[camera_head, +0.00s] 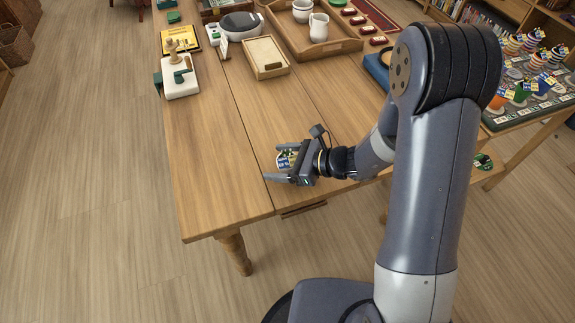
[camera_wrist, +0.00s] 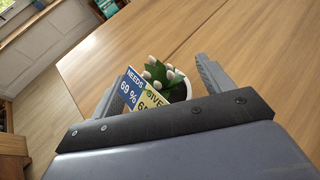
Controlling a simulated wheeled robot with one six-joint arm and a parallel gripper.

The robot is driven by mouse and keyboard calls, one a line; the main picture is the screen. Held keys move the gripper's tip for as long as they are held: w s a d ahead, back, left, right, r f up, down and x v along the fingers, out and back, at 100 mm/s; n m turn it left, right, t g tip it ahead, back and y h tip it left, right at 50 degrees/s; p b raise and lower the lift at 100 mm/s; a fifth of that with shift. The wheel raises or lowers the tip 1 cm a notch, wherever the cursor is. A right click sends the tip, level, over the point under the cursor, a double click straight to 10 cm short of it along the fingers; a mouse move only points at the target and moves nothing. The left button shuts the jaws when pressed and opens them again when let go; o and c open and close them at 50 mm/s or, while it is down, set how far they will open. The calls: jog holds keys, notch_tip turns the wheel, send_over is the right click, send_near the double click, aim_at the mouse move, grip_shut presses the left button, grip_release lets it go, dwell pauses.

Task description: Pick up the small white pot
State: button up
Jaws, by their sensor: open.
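The small white pot (camera_wrist: 188,90) holds a plant with dark green leaves and white buds. A blue tag reading "NEEDS 69 %" and a yellow tag, partly hidden, stick up in front of it. In the head view the pot (camera_head: 281,161) stands near the front edge of the wooden table. My gripper (camera_head: 276,163) is open and low over the table, with one finger on each side of the pot. The wrist view also shows my gripper (camera_wrist: 168,70) around it. The pot's lower part is hidden by the gripper body; contact with the fingers cannot be told.
The wooden table (camera_head: 220,150) is clear around the gripper's left. Farther back are a shallow wooden box (camera_head: 266,57), a white board with a green clamp (camera_head: 180,76), and a tray with a white jug (camera_head: 319,28). A display of striped cones (camera_head: 535,60) stands at right.

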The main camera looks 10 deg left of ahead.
jog(key=shift+c, duration=0.2)
jog(key=c, duration=1.1)
